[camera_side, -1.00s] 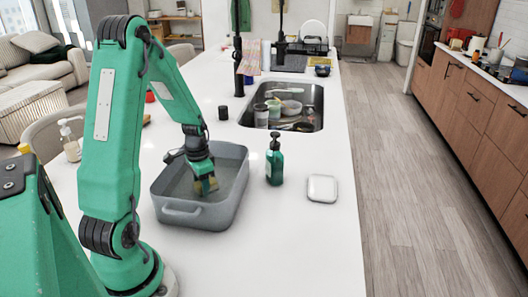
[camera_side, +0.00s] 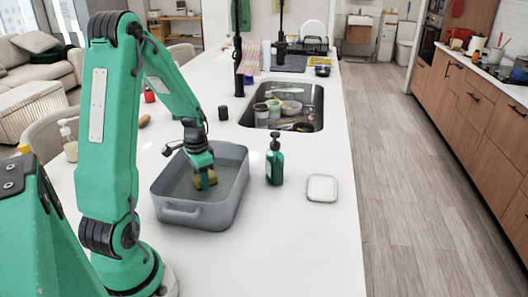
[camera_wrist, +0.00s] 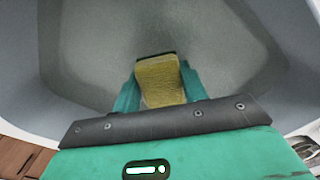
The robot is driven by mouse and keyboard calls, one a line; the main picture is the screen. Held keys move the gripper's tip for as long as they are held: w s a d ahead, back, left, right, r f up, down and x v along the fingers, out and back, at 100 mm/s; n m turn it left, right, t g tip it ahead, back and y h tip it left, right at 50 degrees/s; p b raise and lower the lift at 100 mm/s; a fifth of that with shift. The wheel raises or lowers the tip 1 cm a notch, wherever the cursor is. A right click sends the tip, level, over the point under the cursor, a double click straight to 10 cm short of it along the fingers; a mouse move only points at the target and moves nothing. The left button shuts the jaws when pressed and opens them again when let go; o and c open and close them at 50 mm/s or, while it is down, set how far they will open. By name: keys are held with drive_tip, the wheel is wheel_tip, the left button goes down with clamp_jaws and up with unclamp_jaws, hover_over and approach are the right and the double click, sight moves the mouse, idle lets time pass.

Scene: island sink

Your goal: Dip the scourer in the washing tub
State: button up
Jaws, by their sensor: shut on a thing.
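The washing tub (camera_side: 182,213) is a grey rectangular basin with end handles on the white counter; its grey walls and floor also fill the wrist view (camera_wrist: 90,50). The scourer (camera_wrist: 160,80) is a yellow sponge block with a dark green edge at its far end. My gripper (camera_wrist: 158,92) is shut on the scourer, one green finger on each side. In the side view my gripper (camera_side: 204,178) points down inside the tub, with the yellow scourer (camera_side: 212,178) low between the fingers. I cannot tell whether the scourer touches the tub's floor or any water.
A green pump bottle (camera_side: 275,162) stands close to the tub's right side. A white square dish (camera_side: 322,188) lies farther right. The sink (camera_side: 300,105) with dishes is behind. The front right counter is clear.

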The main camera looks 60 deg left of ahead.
wheel_tip(320, 180, up, 11)
drive_tip(key=shift+f, duration=0.15)
idle(1.4)
idle(1.6)
